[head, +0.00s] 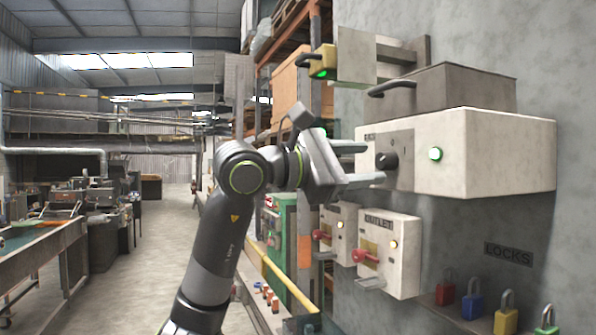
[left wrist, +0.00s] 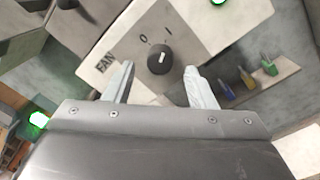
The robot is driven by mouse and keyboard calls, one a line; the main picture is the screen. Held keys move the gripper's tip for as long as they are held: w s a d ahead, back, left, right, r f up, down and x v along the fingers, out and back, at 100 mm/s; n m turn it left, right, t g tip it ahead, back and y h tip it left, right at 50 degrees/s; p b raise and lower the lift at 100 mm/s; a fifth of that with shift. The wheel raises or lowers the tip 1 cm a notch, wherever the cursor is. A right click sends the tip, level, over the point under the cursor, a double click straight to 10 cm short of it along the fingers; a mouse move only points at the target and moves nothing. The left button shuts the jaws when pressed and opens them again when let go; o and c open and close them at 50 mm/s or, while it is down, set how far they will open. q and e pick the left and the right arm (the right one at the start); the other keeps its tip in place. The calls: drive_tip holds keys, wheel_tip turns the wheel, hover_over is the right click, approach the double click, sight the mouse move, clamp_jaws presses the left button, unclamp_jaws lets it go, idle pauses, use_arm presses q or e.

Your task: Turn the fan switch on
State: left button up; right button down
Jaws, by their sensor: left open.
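The fan switch is a black round knob (head: 386,160) on the front of a white box (head: 480,150) on the wall. In the left wrist view the knob (left wrist: 162,60) sits beside the marks 0 and I and the word FAN (left wrist: 104,62); its white pointer line lies between the two marks, nearer I. My right gripper is not in view.
Below the box hang two smaller boxes with red handles, one labelled OUTLET (head: 388,252). A shelf with several coloured padlocks (head: 472,305) is at lower right. A grey box with a lever (head: 440,90) sits above. The aisle (head: 150,240) at left is clear.

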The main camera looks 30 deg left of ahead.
use_arm(q)
drive_tip(key=b+v, duration=0.5)
drive_tip(key=v, duration=1)
drive_tip(key=shift+s, duration=0.25)
drive_tip(key=shift+a, duration=0.1)
